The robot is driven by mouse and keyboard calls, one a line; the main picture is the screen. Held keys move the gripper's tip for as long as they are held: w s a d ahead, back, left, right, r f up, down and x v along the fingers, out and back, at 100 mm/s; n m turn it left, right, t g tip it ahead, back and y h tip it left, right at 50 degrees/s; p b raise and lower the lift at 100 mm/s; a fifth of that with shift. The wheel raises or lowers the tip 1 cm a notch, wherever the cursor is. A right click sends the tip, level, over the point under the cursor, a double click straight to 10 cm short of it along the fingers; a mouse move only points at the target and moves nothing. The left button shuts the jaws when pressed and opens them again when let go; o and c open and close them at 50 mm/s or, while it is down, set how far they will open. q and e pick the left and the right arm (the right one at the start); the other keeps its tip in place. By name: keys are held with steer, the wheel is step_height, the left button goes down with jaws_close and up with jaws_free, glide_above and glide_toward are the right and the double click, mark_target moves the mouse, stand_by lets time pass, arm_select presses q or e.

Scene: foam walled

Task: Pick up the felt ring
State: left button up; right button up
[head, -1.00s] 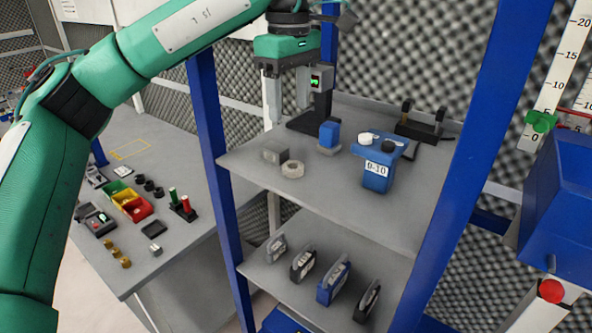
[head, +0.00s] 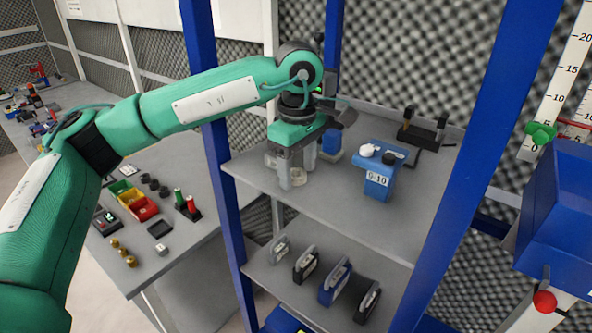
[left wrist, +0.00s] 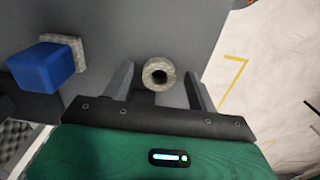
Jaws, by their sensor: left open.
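The felt ring (head: 298,176) is a small pale grey ring lying on the upper grey shelf (head: 350,214), near its left side. In the left wrist view the ring (left wrist: 149,73) shows its dark hole and lies between the two fingers. My left gripper (head: 298,172) is open and low over the shelf, with its fingers on either side of the ring. In the left wrist view the gripper (left wrist: 158,80) shows gaps between the ring and both fingers. In the head view the near finger partly hides the ring. My right gripper is not in view.
A blue block (head: 333,144) on a pale base stands just behind the gripper; it also shows in the left wrist view (left wrist: 42,66). A blue 0-10 box (head: 377,178) stands to the right. Blue shelf posts (head: 215,150) rise beside my left arm.

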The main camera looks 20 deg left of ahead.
arm_select(q)
steer(key=shift+f, duration=0.1)
steer(key=shift+c, duration=0.9)
steer(key=c, duration=0.9)
